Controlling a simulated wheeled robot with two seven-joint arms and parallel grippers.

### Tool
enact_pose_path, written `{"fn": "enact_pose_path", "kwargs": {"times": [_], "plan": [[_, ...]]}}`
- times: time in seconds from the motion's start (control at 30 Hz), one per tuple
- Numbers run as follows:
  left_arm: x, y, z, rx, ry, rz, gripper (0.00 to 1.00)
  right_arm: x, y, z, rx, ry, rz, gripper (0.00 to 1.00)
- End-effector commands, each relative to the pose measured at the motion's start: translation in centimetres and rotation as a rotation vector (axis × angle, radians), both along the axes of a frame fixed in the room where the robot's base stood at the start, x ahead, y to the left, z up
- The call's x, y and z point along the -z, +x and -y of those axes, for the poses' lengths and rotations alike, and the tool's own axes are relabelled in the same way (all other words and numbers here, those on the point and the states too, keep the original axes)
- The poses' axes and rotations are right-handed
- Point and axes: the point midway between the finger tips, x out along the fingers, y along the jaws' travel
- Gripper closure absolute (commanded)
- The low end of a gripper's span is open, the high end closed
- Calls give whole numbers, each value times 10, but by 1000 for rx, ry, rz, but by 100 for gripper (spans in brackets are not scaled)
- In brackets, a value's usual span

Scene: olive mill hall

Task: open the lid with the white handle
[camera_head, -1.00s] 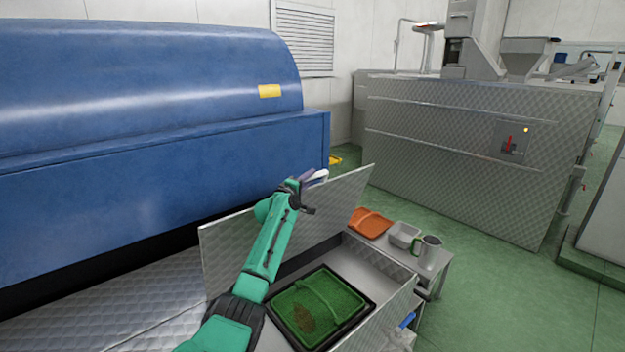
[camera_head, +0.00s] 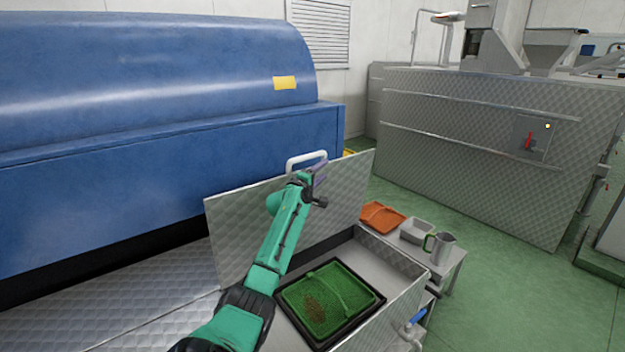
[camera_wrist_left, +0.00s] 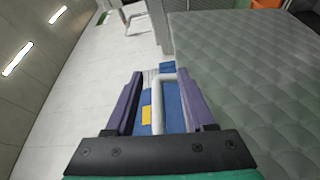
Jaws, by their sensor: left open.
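The metal lid (camera_head: 235,225) stands raised, roughly upright, along the back of an open metal box (camera_head: 405,300). Its white handle (camera_head: 306,158) is at the lid's top edge in the head view. My left gripper (camera_head: 313,176) is at the handle, with its fingers apart. In the left wrist view the white handle (camera_wrist_left: 158,100) shows between the two purple fingers of my left gripper (camera_wrist_left: 165,95); I cannot tell whether they touch it. My left forearm hides part of the lid and box. My right gripper is not in view.
Inside the box lies a black-rimmed green tray (camera_head: 350,322). An orange tray (camera_head: 383,217), a grey bin (camera_head: 418,231) and a metal jug (camera_head: 443,248) stand to the right. A large blue machine (camera_head: 150,190) is behind the lid. Green floor (camera_head: 480,225) is clear at right.

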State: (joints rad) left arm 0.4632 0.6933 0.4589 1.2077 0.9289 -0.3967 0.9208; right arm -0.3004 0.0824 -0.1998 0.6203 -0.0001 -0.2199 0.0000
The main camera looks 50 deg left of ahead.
Motion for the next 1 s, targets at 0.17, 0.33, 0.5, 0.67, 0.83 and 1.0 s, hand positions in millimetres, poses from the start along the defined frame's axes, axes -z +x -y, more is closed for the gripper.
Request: {"fn": "enact_pose_path", "kwargs": {"times": [0.17, 0.33, 0.5, 0.67, 0.83, 1.0], "plan": [[4, -32, 14, 1, 1, -4, 45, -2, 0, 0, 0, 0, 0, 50], [8, -75, 32, -3, 0, -5, 45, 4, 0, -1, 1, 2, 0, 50], [8, -112, 48, -3, -1, -4, 45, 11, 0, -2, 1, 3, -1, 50], [7, -127, 54, -3, -2, -3, 45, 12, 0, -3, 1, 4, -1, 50], [6, -127, 55, -2, -1, -2, 45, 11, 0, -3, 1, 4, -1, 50], [22, -121, 61, 9, 15, -53, 91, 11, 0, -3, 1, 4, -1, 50]]}}
